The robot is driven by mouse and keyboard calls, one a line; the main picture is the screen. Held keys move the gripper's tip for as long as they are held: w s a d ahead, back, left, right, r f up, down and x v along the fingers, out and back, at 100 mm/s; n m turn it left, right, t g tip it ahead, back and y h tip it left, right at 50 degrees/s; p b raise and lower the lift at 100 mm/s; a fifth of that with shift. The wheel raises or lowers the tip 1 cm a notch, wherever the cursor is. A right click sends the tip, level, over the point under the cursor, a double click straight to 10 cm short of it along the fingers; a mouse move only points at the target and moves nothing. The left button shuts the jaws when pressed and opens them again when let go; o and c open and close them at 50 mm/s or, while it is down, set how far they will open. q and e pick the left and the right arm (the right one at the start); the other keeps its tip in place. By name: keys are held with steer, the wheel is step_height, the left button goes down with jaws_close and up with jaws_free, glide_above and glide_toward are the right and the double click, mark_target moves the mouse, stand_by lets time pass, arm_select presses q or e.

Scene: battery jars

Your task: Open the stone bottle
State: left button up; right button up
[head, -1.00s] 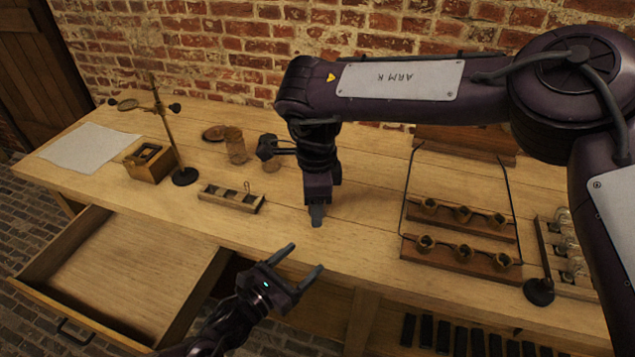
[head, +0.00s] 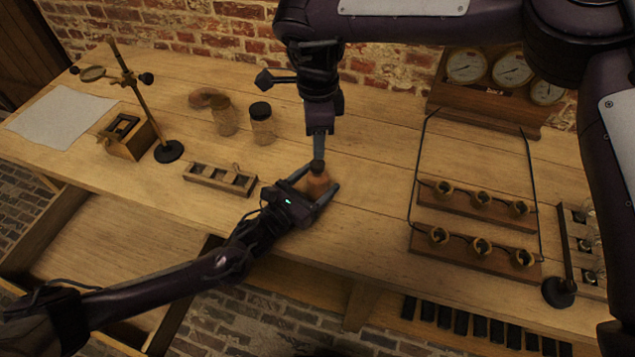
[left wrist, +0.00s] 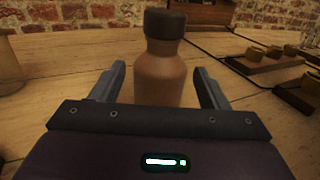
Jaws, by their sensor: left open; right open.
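The stone bottle (head: 318,184) is brown with a dark cap (head: 317,166) and stands upright on the table; it also shows in the left wrist view (left wrist: 160,78), its cap (left wrist: 164,24) on its neck. My left gripper (head: 322,178) is open, its fingers low on either side of the bottle's body; in the left wrist view the fingers (left wrist: 160,88) show a gap on each side. My right gripper (head: 318,148) points down from above, its fingertips right over the cap. Whether they touch the cap I cannot tell.
A small wooden rack (head: 220,178) lies left of the bottle. A wire-framed rack with brass cups (head: 480,200) stands right, gauges (head: 512,68) behind. The table around the bottle is clear.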

arm_select(q)
steer(key=shift+x, duration=1.05)
arm_select(e)
steer(key=shift+w+f, duration=0.1)
steer(key=shift+w, duration=0.05)
arm_select(q)
steer(key=shift+w+d, duration=0.1)
